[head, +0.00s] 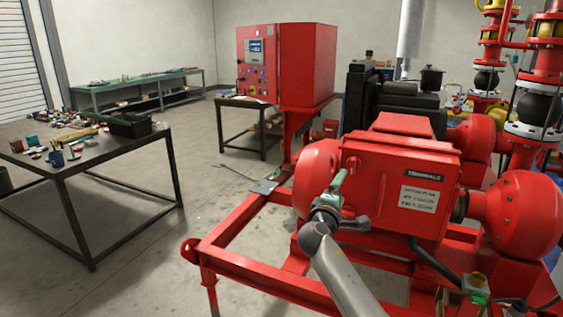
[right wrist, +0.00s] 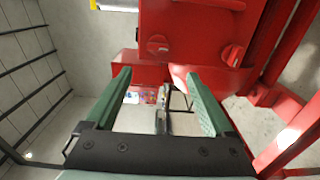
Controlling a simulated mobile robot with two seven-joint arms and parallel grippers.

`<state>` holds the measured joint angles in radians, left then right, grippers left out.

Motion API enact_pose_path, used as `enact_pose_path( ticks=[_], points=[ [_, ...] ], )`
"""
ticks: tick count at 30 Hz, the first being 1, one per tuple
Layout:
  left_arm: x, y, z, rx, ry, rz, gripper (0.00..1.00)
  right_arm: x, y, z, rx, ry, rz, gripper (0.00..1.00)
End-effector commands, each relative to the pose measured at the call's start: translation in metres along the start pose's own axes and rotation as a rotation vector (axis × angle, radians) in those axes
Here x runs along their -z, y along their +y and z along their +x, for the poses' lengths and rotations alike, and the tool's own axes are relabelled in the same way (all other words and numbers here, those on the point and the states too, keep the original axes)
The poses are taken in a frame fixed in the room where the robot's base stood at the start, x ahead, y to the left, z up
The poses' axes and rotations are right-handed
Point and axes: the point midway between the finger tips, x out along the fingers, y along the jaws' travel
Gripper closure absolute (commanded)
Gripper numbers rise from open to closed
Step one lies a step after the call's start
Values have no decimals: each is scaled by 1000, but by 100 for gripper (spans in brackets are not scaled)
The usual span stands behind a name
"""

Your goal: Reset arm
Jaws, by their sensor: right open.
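My right gripper (head: 339,181) has green fingers and is raised in front of the red pump skid (head: 240,262). In the head view it shows nearly edge-on, in front of the red terminal box (head: 385,190). In the right wrist view the gripper (right wrist: 158,78) is open, its two green fingers spread apart with nothing held between them. Whether it touches the box cannot be told from the head view. My left gripper is in neither view.
Red rounded housings (head: 520,216) flank the terminal box. A dark table (head: 118,150) with tools and cups stands left. A red control cabinet (head: 285,62) stands behind, near a green workbench (head: 135,84). Bare concrete floor (head: 160,235) lies between the table and the skid.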

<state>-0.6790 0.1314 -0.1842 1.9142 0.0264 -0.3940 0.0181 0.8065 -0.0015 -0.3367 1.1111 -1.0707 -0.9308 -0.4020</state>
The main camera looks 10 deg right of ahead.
Motion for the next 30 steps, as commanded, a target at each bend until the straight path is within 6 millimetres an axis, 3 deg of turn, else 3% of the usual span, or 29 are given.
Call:
enact_pose_path(
  ticks=[4,8,12,18,24,30],
  points=[
    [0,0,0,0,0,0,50,-3,-59,-14,98,51,53,12],
    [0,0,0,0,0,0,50,-10,-146,-49,257,124,167,12],
    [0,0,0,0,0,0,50,-25,-229,-101,436,181,321,12],
    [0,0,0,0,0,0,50,-58,-318,-192,677,208,558,12],
    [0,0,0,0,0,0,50,-98,-367,-289,889,174,815,12],
    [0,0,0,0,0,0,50,-136,-380,-368,1042,97,1048,12]
  ],
)
